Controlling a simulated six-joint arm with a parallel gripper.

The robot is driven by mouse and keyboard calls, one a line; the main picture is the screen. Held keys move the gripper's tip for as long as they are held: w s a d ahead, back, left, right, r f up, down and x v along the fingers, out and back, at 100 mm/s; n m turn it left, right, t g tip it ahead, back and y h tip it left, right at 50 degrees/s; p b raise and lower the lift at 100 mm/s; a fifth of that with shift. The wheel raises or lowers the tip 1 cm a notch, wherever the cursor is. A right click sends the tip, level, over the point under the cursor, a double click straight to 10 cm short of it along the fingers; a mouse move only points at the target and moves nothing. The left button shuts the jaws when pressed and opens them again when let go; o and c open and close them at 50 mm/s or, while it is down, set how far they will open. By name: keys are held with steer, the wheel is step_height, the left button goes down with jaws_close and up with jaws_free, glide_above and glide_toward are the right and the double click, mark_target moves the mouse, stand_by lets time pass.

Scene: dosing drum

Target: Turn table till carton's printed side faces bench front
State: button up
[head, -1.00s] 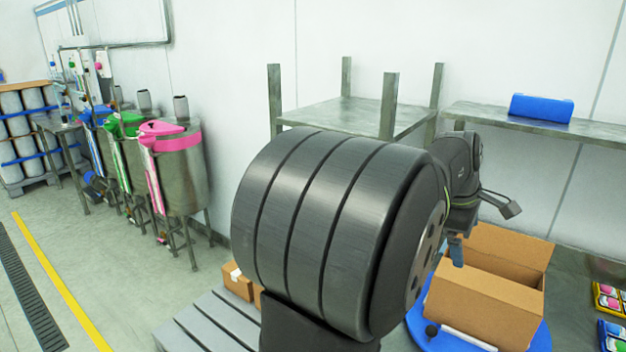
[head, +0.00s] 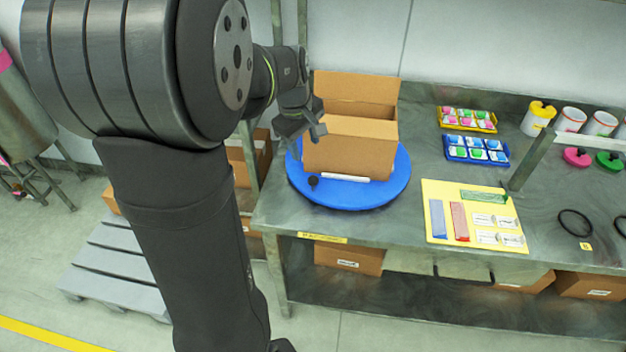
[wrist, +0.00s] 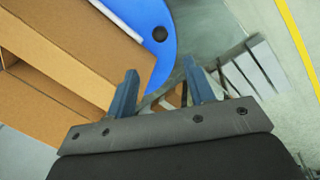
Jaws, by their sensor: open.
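An open brown carton (head: 350,150) stands upright on a round blue turntable (head: 390,188) at the left end of the bench. The carton side toward the bench front looks plain; I see no print on its visible faces. A black knob (head: 313,182) and a white bar (head: 346,177) sit on the turntable's front part. My gripper (head: 318,133) is at the carton's left side, above the turntable. In the wrist view my gripper (wrist: 160,92) is open and empty, with the carton (wrist: 75,50) close on the left and the knob (wrist: 160,34) ahead, apart from the fingers.
Right of the turntable lie a yellow tray (head: 440,122), a blue tray (head: 447,154) and a yellow board (head: 433,238) with coloured strips. White jars (head: 571,119) stand at the back right. Cartons sit on the shelf below. A grey pallet (head: 115,265) is on the floor at left.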

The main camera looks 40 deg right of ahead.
mark_target(312, 177)
steer(key=d+f, duration=0.1)
steer(key=f, duration=0.4)
steer(key=d+f, duration=0.1)
steer(key=f, duration=0.4)
steer(key=d+f, duration=0.1)
steer(key=f, duration=0.4)
steer(key=shift+w+f, duration=0.15)
steer(key=shift+w, duration=0.15)
jaws_close()
